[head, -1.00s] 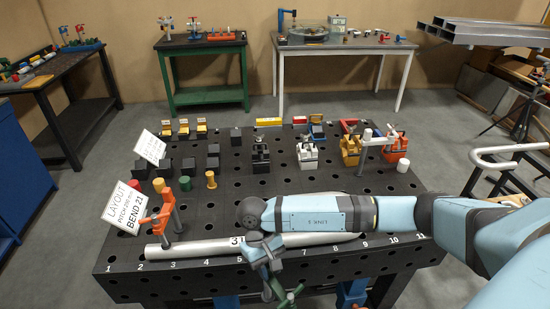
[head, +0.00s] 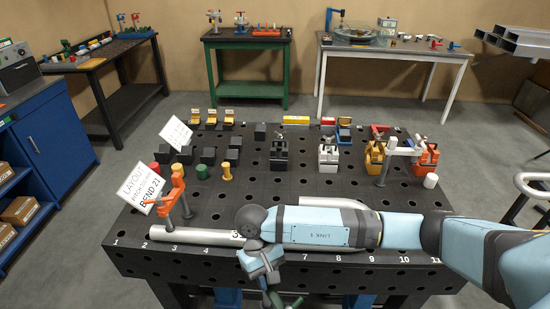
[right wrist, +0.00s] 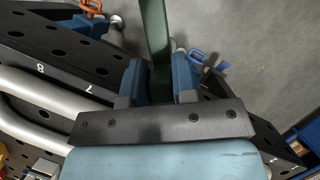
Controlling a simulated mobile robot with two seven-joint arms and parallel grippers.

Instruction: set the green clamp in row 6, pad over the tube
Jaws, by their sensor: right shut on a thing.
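My right gripper (head: 266,275) hangs at the front edge of the black table, around rows 5 and 6. It is shut on the green clamp (head: 275,299), which shows only in part at the bottom of the head view. In the right wrist view the clamp's green bar (right wrist: 154,40) runs between the two fingers of the gripper (right wrist: 158,85). Its pad cannot be made out. The silver tube (head: 195,236) lies along the front rows and bends back at the right; my right arm hides its middle. It also shows in the right wrist view (right wrist: 42,93). My left gripper is out of view.
An orange clamp (head: 172,195) stands at the tube's left end, by a white layout sign (head: 139,188) reading "BEND 21". Black, orange and yellow clamps and blocks stand on the back rows. The perforated table (head: 262,190) has bare room in its middle.

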